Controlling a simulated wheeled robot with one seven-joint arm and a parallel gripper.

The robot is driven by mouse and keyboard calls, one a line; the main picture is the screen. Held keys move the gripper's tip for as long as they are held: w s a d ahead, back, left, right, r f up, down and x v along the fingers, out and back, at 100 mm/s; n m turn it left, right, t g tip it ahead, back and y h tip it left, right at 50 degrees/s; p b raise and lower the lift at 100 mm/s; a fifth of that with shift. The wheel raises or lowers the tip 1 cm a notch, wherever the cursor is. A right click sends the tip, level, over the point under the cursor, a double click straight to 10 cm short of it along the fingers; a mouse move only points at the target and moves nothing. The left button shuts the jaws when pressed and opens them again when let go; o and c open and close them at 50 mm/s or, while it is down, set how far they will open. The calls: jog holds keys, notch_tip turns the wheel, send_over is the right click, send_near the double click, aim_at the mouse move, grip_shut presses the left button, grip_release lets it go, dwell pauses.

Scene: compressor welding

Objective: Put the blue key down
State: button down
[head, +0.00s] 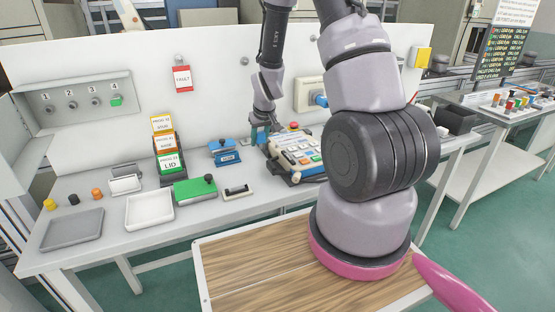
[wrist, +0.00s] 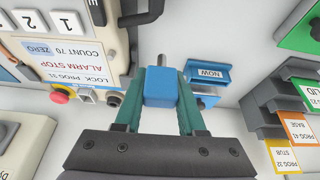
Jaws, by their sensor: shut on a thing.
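My gripper (head: 258,131) is beside the left edge of the control panel (head: 300,155), above the bench. In the wrist view my gripper (wrist: 160,78) has its two green fingers closed on the blue key (wrist: 160,88), a blue block with a grey metal shaft pointing away. The key cannot be made out clearly in the head view. A blue holder (head: 224,152) labelled NOW stands just left of my gripper; it also shows in the wrist view (wrist: 208,74). Whether the key touches any surface cannot be told.
The panel has a red button (wrist: 60,95). A card rack (head: 168,155) with PROG cards stands left of the blue holder. A green block (head: 195,190), a black-handled piece (head: 238,191) and a white tray (head: 150,211) lie in front. A white back wall (head: 215,90) stands close behind.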

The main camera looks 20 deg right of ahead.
aim_at(259, 164)
notch_tip(259, 164, down, 8)
jog(key=shift+r, duration=0.15)
dwell(0.4)
jog(key=c, duration=0.5)
grip_release()
